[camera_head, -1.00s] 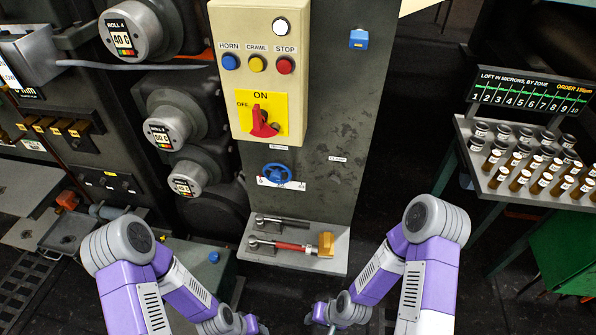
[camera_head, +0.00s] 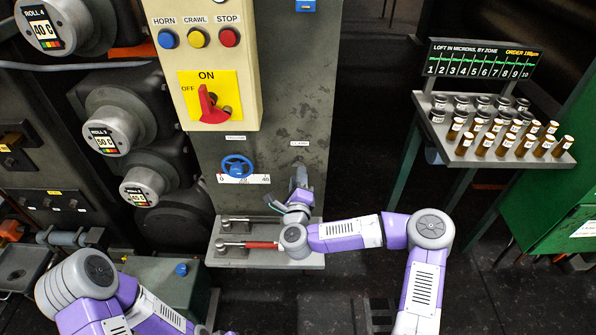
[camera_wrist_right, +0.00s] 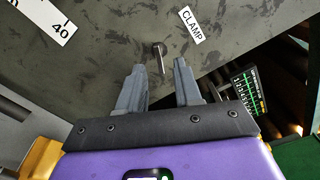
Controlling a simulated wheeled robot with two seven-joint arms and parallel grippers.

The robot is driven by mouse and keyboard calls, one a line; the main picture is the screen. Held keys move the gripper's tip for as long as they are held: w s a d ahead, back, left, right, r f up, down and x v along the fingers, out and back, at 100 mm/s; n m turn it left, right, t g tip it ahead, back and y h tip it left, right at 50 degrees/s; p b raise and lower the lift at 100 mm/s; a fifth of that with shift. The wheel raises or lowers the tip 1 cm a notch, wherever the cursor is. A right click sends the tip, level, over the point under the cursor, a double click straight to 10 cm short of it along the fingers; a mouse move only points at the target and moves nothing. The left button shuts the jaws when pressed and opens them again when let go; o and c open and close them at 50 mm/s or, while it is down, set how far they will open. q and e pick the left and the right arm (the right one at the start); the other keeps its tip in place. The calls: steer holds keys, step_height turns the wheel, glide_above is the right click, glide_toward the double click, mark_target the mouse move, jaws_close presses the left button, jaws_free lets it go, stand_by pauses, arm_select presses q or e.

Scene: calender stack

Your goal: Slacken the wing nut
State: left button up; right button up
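In the right wrist view, a small grey metal fitting (camera_wrist_right: 160,57) sticks out of the grey panel beside a CLAMP label (camera_wrist_right: 191,26). I see a round head and a thin stem, but no clear wings. My right gripper (camera_wrist_right: 160,82) is open and empty. Its two fingers point at the panel, with the fitting ahead of the gap between them, apart from both. In the head view, my right gripper (camera_head: 300,172) is just below the CLAMP label (camera_head: 299,143) and hides the fitting. Only a sliver of my left gripper (camera_head: 214,331) shows at the bottom edge.
A blue handwheel (camera_head: 238,166) with a 0–40 scale is left of the right gripper. The control box (camera_head: 208,70) is above. A ledge (camera_head: 262,257) below holds tools, including a red-handled one, partly behind my right arm. A rack of jars (camera_head: 462,150) stands at right.

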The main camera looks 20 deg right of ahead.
mark_target(299, 164)
steer(key=b+x, duration=0.1)
steer(key=x, duration=0.3)
steer(key=shift+w, duration=0.35)
jaws_close()
